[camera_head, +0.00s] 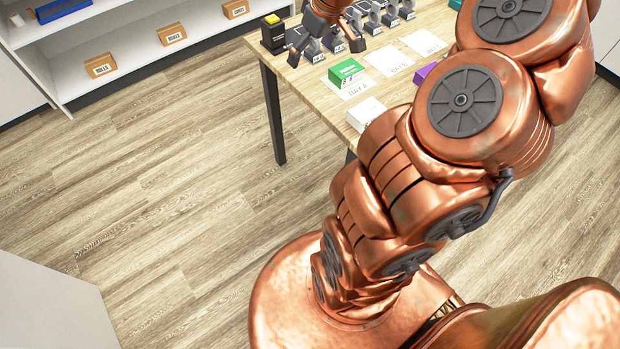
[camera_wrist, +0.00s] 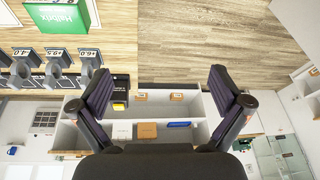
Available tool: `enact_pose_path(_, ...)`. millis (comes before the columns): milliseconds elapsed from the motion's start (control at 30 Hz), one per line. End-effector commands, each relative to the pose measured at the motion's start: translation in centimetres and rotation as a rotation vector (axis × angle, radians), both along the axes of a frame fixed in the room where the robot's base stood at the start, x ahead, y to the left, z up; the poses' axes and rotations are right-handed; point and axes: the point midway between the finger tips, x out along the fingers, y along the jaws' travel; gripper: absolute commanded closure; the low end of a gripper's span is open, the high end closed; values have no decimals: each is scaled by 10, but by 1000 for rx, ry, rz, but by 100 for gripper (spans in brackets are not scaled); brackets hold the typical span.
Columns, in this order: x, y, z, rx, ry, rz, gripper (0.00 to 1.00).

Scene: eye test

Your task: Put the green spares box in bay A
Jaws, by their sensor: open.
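The green spares box (camera_head: 346,72) sits on the white card marked BAY A (camera_head: 354,92) on the table, with the card's lettering showing in front of it. A green top with white lettering, apparently the same box, shows at the upper left of the wrist view (camera_wrist: 62,14). My gripper (camera_head: 326,42) is above the far left part of the table, beyond the box and apart from it. In the wrist view my gripper (camera_wrist: 160,85) has its two dark fingers spread wide with nothing between them.
Two more white cards (camera_head: 423,42) lie right of bay A. A purple object (camera_head: 425,72) and a white box (camera_head: 366,113) are nearby. Several grey holders (camera_head: 392,16) line the far side. A black-and-yellow object (camera_head: 273,35) stands at the corner. Shelves (camera_head: 130,60) stand beyond open floor.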

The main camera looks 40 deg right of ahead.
Motion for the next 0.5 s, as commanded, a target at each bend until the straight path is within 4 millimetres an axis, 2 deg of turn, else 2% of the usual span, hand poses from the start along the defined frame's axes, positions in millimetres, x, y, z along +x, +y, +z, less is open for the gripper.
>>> enact_pose_path(33, -10, 32, 7, -4, 25, 35, 0)
enact_pose_path(133, -37, 85, 14, -7, 86, 68, 0)
enact_pose_path(200, -61, 116, 14, -13, 140, 79, 0)
enact_pose_path(300, -102, 151, 11, -30, 216, 75, 0)
enact_pose_path(400, -145, 176, 6, -48, 288, 48, 0)
enact_pose_path(500, -187, 192, -1, -68, 354, 0, 0)
